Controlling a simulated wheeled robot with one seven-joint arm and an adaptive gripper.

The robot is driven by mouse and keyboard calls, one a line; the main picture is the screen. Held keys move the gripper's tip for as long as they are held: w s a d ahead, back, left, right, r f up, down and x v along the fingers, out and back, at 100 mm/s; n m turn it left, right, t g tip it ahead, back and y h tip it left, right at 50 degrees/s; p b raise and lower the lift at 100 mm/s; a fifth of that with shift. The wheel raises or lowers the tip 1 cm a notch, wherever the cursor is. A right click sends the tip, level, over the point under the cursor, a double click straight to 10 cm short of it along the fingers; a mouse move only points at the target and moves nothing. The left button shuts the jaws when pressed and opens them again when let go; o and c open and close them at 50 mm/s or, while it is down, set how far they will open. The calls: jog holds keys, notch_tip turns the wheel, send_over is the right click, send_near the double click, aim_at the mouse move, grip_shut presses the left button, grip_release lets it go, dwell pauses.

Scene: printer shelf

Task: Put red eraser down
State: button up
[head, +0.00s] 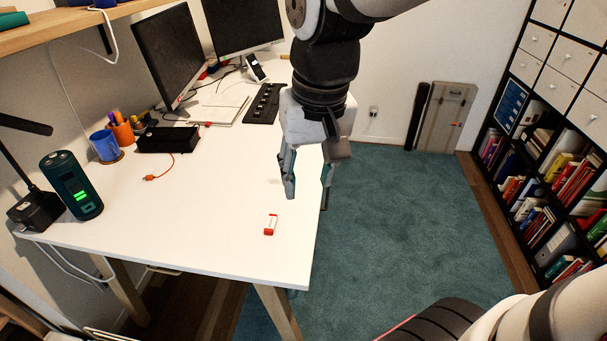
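The red eraser (271,224), red with a white middle, lies flat on the white desk (215,235) near its front right part. My gripper (307,196) is above the right edge of the desk, up and to the right of the eraser in the picture. Its two fingers point down and are spread apart, with nothing between them. The gripper and the eraser look apart.
A dark green device (72,186) with green lights stands at the desk's left. A blue cup (105,146), a black box (167,139), a keyboard (264,103) and monitors (171,52) stand farther back. The desk around the eraser is clear.

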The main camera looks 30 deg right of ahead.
jog(key=s+n+t, duration=0.1)
jog(key=s+n, duration=0.1)
jog(key=s, duration=1)
jog(key=shift+r+n, duration=0.2)
jog(key=shift+n, duration=0.1)
jog(key=shift+t, duration=0.7)
notch_tip(320, 180, up, 6)
jog(key=p, duration=0.4)
jog(key=shift+p, duration=0.3)
